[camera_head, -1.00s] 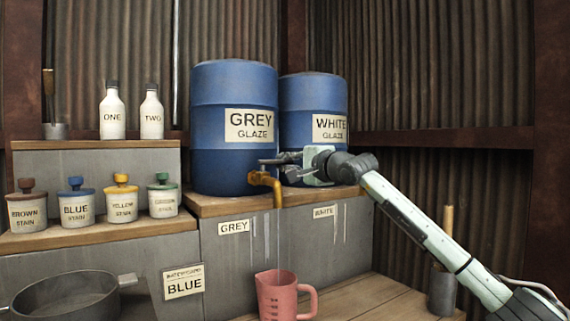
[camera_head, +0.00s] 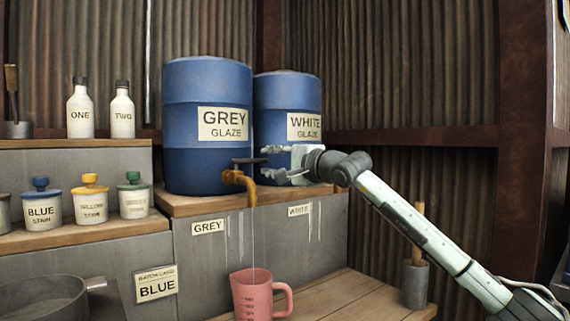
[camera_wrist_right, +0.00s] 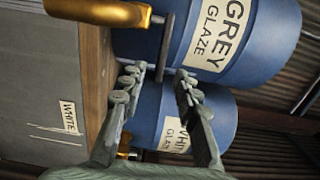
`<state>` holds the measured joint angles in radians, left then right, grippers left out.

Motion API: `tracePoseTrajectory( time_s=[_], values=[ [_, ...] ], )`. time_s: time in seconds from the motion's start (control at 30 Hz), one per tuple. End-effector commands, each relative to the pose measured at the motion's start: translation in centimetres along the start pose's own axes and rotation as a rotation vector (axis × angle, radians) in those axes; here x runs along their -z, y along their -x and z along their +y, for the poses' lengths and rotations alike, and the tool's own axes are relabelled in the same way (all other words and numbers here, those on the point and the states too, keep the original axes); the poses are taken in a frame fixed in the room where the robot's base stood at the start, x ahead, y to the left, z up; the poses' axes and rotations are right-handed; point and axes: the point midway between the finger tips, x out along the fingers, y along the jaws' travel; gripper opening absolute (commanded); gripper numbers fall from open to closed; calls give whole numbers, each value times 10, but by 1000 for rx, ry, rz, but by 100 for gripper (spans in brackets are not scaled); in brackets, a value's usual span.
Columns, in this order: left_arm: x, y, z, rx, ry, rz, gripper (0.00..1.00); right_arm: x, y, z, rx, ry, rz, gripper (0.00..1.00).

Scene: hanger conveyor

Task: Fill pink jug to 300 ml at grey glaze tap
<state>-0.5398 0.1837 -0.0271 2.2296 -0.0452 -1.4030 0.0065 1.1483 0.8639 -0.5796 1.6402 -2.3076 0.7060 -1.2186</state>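The pink jug (camera_head: 262,297) stands upright on the wooden bench below the brass grey glaze tap (camera_head: 240,182). A thin pale line runs from the spout down to the jug, like a thin stream. The liquid level inside is hidden, and the jug's scale is too small to read. The tap's dark bar handle (camera_head: 250,161) sits on top of it; it also shows in the right wrist view (camera_wrist_right: 166,48). My right gripper (camera_head: 269,163) is open and empty, just right of the handle, its fingers (camera_wrist_right: 158,80) apart from it. My left gripper is out of view.
The blue GREY GLAZE drum (camera_head: 205,95) and WHITE GLAZE drum (camera_head: 287,100) stand on the ledge. Stain jars (camera_head: 133,200) and white bottles (camera_head: 122,112) are at left. A metal pan (camera_head: 40,300) is lower left. A tool holder (camera_head: 415,283) stands right of the jug.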

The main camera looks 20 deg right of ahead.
Motion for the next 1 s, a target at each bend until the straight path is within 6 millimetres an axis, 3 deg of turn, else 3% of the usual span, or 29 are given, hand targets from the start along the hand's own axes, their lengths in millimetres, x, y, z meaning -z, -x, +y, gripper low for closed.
tracePoseTrajectory(
  time_s=[0.2, 0.4, 1.0],
  values=[
    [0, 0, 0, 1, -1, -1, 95, 0, 46, 1, -2, 5, 1, 31],
    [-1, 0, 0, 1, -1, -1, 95, 0, 68, 1, -1, 1, 0, 31],
    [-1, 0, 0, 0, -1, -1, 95, -1, 72, 0, 0, 0, -1, 31]
  ],
)
